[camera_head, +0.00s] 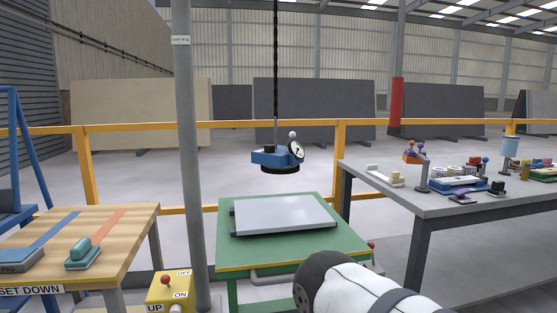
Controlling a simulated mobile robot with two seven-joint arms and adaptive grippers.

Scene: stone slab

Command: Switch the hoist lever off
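A yellow control box (158,291) stands at the bottom left beside the grey post, labelled OFF, ON and UP. A red-knobbed lever (165,280) rises from it, left of the OFF and ON labels. I cannot tell for certain which setting it stands at. A grey round knob (176,309) shows at the bottom edge, partly cut off. The blue hoist head (268,158), with a dial and a black round pad beneath, hangs from a chain above the stone slab (284,215), clear of it. My grippers are outside the picture; only a white arm link of mine shows at the bottom.
The slab lies on a green table (350,242). A wooden table (130,232) with pads stands left, marked SET DOWN. A grey workbench (450,208) with tools stands right. The grey post (186,160) rises right behind the control box. A yellow rail (225,125) runs behind.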

